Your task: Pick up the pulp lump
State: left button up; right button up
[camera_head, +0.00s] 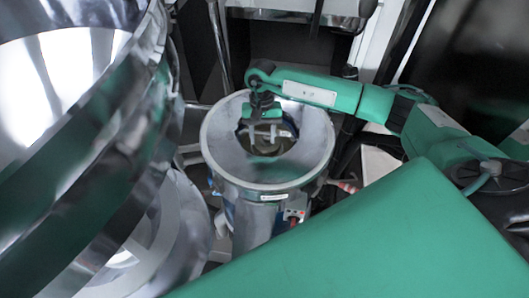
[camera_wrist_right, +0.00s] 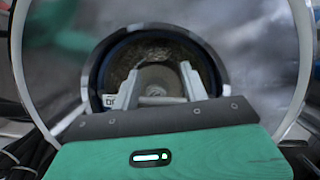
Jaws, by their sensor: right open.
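The grinder (camera_head: 219,127) is a metal machine with a wide round funnel, and its rim (camera_wrist_right: 303,60) also rings the right wrist view. My right gripper (camera_head: 268,136) reaches down into the funnel from above. In the right wrist view its two pale fingers are apart, with nothing clearly between them. Below the fingertips, a brown, rough material (camera_wrist_right: 150,50) lies in the dark round throat, around a grey disc (camera_wrist_right: 158,80). I cannot tell whether this brown material is the pulp lump. My left gripper is not in view.
A large shiny metal vessel (camera_head: 85,95) fills the left side, close to the funnel. A small control box (camera_head: 296,207) sits on the grinder's front. The funnel wall surrounds my right gripper on all sides, with little room sideways.

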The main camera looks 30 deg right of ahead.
aim_at(264, 151)
jog(key=shift+p+x, duration=0.8)
jog(key=shift+x, duration=0.2)
jog(key=p+x, duration=0.2)
jog(key=x, duration=0.1)
jog(key=shift+s+f+p, duration=0.25)
jog(key=shift+s+p, duration=0.1)
jog(key=shift+s, duration=0.15)
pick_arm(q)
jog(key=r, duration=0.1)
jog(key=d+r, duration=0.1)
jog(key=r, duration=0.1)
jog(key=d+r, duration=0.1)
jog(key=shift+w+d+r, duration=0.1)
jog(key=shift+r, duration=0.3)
pick_arm(e)
jog(key=shift+a+f, duration=0.1)
jog(key=shift+f, duration=0.35)
jog(key=shift+c, duration=0.5)
jog(key=c, duration=0.3)
